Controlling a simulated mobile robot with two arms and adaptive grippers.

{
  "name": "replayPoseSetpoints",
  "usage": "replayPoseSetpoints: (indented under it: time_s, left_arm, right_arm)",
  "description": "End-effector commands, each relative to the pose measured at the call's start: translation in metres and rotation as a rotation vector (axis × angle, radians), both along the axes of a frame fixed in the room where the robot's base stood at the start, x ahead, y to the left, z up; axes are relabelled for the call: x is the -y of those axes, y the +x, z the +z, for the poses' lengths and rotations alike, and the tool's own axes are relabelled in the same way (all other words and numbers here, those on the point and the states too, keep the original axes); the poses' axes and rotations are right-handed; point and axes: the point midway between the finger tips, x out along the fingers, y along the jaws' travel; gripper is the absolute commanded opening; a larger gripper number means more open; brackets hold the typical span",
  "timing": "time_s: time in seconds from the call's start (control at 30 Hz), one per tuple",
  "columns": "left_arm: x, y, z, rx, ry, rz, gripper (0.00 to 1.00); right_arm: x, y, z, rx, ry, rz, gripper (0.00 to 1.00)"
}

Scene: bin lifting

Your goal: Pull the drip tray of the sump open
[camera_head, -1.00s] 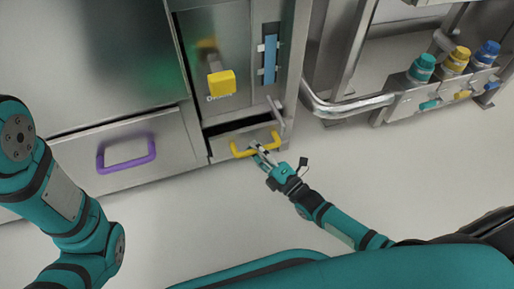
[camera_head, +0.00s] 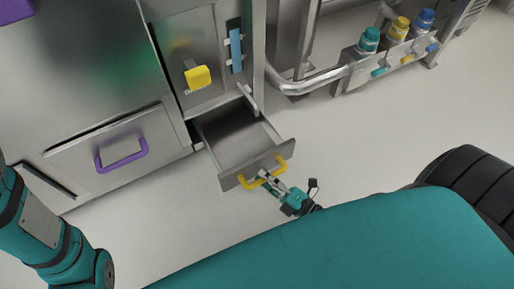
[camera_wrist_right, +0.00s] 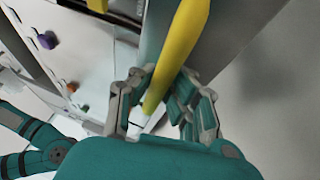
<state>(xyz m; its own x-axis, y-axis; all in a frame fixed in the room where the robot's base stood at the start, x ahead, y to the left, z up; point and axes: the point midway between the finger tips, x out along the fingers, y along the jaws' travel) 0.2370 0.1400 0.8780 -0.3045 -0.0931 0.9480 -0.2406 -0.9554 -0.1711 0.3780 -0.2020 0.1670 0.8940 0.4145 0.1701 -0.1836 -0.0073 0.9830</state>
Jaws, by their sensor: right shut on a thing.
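The drip tray (camera_head: 240,147) is a grey metal drawer low in the steel cabinet. It stands pulled well out, and its empty inside shows in the head view. Its yellow handle (camera_head: 250,183) is on the front panel. My right gripper (camera_head: 266,181) is shut on the yellow handle. In the right wrist view the handle (camera_wrist_right: 180,45) runs down between the fingers of the right gripper (camera_wrist_right: 165,95). My left arm shows at the lower left of the head view, but its gripper is out of the picture.
A panel with a purple handle (camera_head: 122,156) is left of the tray. A yellow knob (camera_head: 198,76) and a blue strip (camera_head: 236,50) are above it. A metal rail (camera_head: 310,82) and several capped bottles (camera_head: 398,28) stand to the right. The floor (camera_head: 365,130) right of the tray is clear.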

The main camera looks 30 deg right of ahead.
Motion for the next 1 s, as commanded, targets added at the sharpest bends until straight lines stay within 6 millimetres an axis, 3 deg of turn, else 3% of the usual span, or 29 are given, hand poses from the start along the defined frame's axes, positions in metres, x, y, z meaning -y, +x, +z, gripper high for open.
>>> replayPoseSetpoints:
  time_s: [0.4,0.43,0.63,1.0]
  left_arm:
    - [0.0004,0.0018,-0.0004,-0.005,0.001,0.0,0.0]
    - [0.0004,0.0018,-0.0004,-0.005,0.001,0.0,0.0]
    - [0.0005,0.002,-0.0004,-0.005,0.001,0.0,0.0]
    - [0.0001,0.0012,-0.0001,-0.003,0.001,0.001,0.0]
  right_arm:
    - [0.0013,-0.0032,0.0011,0.002,0.006,-0.002,0.0]
    - [0.0014,-0.0031,0.0011,0.002,0.006,-0.002,0.12]
    - [0.0011,-0.0033,0.0007,0.002,0.003,-0.001,0.39]
    - [0.0034,-0.009,-0.0015,-0.001,0.001,-0.002,0.4]
